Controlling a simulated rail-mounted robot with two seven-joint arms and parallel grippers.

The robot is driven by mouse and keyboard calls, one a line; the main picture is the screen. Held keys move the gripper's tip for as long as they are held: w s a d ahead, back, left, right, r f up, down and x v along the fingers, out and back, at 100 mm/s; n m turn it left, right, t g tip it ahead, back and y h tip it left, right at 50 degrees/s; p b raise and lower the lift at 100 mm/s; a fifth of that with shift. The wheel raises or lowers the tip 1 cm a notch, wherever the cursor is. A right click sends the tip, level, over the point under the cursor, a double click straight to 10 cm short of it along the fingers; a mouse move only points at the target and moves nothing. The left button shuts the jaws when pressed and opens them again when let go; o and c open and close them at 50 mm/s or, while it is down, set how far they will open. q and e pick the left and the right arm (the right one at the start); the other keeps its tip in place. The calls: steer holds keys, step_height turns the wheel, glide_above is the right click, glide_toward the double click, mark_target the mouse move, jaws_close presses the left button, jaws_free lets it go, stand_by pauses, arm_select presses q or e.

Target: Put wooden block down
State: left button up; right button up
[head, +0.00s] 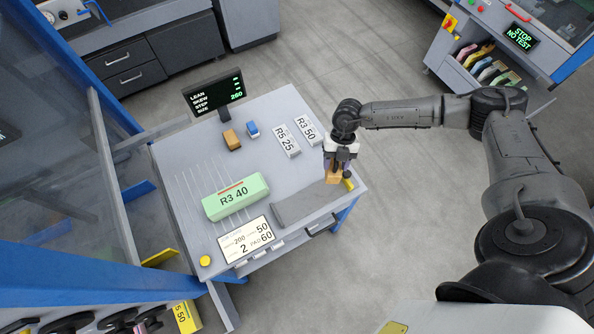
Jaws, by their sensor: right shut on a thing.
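My right gripper (336,166) is at the right side of the grey table (185,160), fingers pointing down. It is shut on a wooden block (333,176), light brown, near the table's right edge. I cannot tell whether the block touches the surface below it. A second brown block (231,139) stands on the table towards the back, under the display. My left gripper is not in view.
A green block marked R3 40 (235,197), a blue block (252,129), white blocks R5 25 (286,141) and R3 50 (305,129), a grey bar (300,205) and a label card (246,240) are on the table. A display (214,95) stands at its back.

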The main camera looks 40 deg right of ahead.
steer(key=m, duration=0.2)
steer(key=m+t, duration=0.1)
steer(key=m, duration=0.1)
steer(key=w+m+t, duration=0.1)
steer(key=m, duration=0.1)
steer(key=shift+a+r+y, duration=0.2)
steer(key=shift+a+y, duration=0.2)
steer(key=m, duration=0.1)
steer(key=m+t, duration=0.1)
steer(key=m, duration=0.2)
steer(key=shift+w+a+r+t, duration=0.1)
steer(key=shift+w+a+t, duration=0.05)
steer(key=shift+w+t, duration=0.15)
steer(key=shift+m+t+h, duration=0.3)
steer(key=shift+m+t, duration=0.1)
steer(key=shift+m, duration=0.5)
steer(key=shift+w, duration=0.1)
steer(key=shift+w+a+f+b, duration=0.4)
steer(key=shift+w+a+f, duration=0.4)
steer(key=shift+w+f, duration=1)
steer(key=shift+w+a+f+b, duration=0.45)
steer(key=shift+w+a+f, duration=0.35)
steer(key=shift+w+f, duration=1)
steer(key=shift+w+a+f+b, duration=0.4)
steer(key=shift+w+a+f, duration=0.4)
steer(key=shift+w+f, duration=1)
steer(key=shift+s+f, duration=0.1)
steer(key=shift+s, duration=0.1)
